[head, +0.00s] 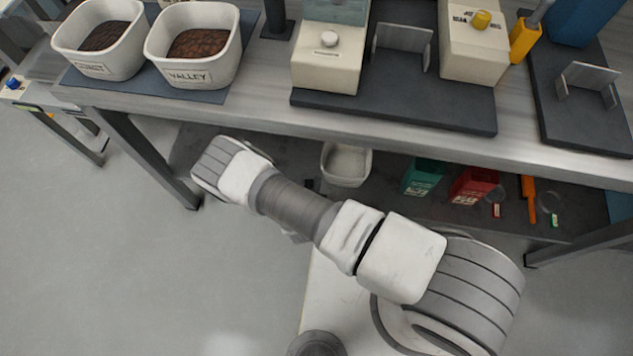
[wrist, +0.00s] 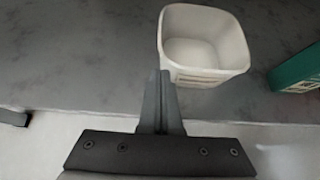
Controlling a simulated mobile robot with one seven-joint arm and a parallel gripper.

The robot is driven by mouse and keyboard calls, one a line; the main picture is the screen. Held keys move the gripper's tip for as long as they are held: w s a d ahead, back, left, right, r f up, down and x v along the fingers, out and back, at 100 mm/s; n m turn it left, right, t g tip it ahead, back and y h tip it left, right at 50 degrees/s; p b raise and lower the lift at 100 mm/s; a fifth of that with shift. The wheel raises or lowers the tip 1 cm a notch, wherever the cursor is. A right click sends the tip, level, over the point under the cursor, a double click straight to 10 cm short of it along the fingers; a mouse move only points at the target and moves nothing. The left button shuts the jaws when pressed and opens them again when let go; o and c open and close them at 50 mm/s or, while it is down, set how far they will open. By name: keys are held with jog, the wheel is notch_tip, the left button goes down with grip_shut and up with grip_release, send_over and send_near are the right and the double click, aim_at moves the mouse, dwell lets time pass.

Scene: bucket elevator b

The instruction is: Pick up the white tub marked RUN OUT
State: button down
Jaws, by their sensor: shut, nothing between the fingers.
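In the head view my arm hides the gripper.
Green (head: 423,177) and red (head: 474,185) boxes stand right of the tub on the lower shelf (wrist: 80,60). The bench top (head: 260,107) overhangs the shelf. On it stand two filled white tubs, one marked VALLEY (head: 192,45). The shelf left of the tub is clear.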

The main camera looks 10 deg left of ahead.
jog(key=b, duration=0.2)
send_near(324, 155)
jog(key=w, duration=0.1)
jog(key=w+f, duration=0.1)
jog(key=w, duration=0.1)
jog(key=shift+w+f, duration=0.15)
jog(key=shift+w, duration=0.2)
jog(key=shift+f, duration=0.25)
jog(key=shift+s+f, duration=0.1)
